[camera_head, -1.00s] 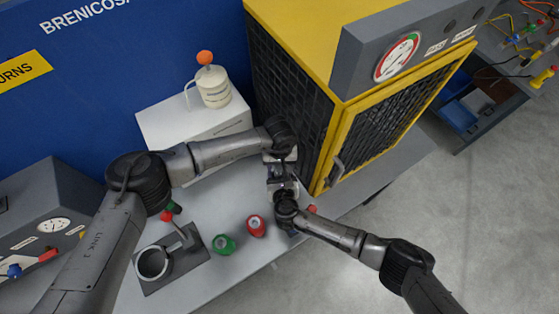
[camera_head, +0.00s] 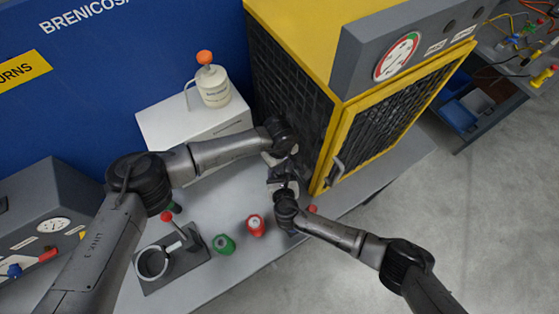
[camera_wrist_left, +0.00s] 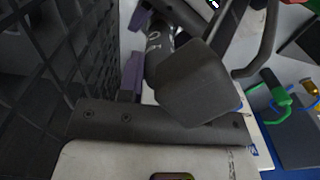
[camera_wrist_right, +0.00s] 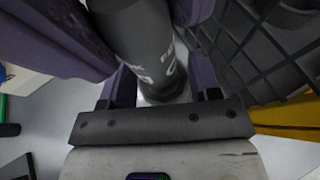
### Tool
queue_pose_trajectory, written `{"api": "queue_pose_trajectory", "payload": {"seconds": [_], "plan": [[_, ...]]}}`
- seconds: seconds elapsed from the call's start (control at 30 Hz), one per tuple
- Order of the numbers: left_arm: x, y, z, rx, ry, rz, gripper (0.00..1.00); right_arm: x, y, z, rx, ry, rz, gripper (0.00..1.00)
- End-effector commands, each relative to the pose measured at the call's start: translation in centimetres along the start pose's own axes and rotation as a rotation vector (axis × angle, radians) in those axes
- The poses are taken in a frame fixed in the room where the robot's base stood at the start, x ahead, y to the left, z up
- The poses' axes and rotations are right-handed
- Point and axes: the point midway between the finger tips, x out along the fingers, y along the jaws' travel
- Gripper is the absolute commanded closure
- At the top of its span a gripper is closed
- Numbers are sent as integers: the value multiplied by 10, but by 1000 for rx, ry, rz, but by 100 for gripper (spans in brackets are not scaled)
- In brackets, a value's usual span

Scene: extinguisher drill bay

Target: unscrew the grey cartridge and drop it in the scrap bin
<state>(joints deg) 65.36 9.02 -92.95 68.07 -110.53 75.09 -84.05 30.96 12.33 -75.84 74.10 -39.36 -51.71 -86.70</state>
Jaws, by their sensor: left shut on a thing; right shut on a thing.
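The grey cartridge (camera_wrist_right: 135,40) is a dark grey cylinder with white lettering. It also shows in the left wrist view (camera_wrist_left: 158,50), partly behind a blunt dark grey block close to the camera. My left gripper (camera_head: 278,158) and my right gripper (camera_head: 284,185) meet over the bench beside the yellow cabinet. Both appear shut on the cartridge, with purple fingers around it from opposite sides. The left gripper's exact contact is partly hidden by the block. I cannot identify the scrap bin with certainty.
The yellow cabinet (camera_head: 300,45) stands close beside both grippers. A red cartridge (camera_head: 255,225), a green one (camera_head: 224,244) and a stand with a ring (camera_head: 152,262) are on the bench. A cream bottle (camera_head: 214,85) stands on a white box (camera_head: 165,125). Blue trays (camera_head: 462,115) are at right.

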Motion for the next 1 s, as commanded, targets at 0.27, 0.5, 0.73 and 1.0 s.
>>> {"api": "queue_pose_trajectory", "payload": {"seconds": [0.27,0.5,0.73,1.0], "plan": [[0,0,0,-50,0,1,96,0,-2,-5,-2,7,-3,100],[0,0,0,-48,0,1,54,0,-2,-5,-2,7,-3,100],[0,0,0,-47,0,0,42,0,-2,-5,-2,7,-3,100],[-5,0,0,-47,1,1,42,0,-2,-5,-2,7,-3,100]]}}
